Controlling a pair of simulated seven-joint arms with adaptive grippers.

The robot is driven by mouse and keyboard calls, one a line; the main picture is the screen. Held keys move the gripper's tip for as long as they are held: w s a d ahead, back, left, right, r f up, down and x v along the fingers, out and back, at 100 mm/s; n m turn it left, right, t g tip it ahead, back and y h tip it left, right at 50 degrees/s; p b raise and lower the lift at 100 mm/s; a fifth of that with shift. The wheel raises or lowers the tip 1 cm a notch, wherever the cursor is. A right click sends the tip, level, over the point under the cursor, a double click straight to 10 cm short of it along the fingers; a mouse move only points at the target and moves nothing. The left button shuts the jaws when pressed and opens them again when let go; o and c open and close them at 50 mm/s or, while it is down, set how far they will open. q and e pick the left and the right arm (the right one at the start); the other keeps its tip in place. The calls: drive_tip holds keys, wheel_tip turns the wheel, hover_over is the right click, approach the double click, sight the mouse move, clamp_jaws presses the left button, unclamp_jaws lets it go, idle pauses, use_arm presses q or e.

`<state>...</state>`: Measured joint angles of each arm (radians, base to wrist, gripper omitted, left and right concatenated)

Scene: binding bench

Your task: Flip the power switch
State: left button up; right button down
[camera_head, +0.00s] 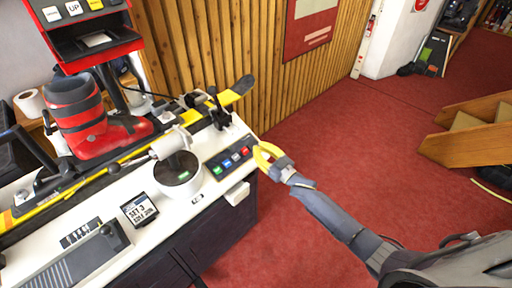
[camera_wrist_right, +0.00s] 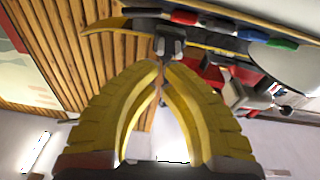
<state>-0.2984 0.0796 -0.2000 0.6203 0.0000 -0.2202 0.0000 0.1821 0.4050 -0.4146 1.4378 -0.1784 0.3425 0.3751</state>
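No part is clearly recognizable as the power switch. A dark control panel (camera_head: 230,160) with a row of coloured buttons sits at the right end of the white bench. Its green button (camera_wrist_right: 282,43) and red button (camera_wrist_right: 183,17) show at the top of the right wrist view. My right gripper (camera_head: 262,154) has yellow fingers and hangs at the bench's right end, beside the panel. In the right wrist view, its fingertips (camera_wrist_right: 161,66) come together with nothing visible between them. Contact with the panel cannot be told. My left gripper is out of view.
The red floor (camera_head: 330,140) to the right is open.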

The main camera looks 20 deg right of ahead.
drive_tip(key=r+v, duration=0.1)
drive_tip(key=v, duration=0.6)
drive_tip(key=shift+s+f, duration=0.3)
drive_tip(key=shift+f, duration=0.2)
drive_tip(key=shift+d, duration=0.1)
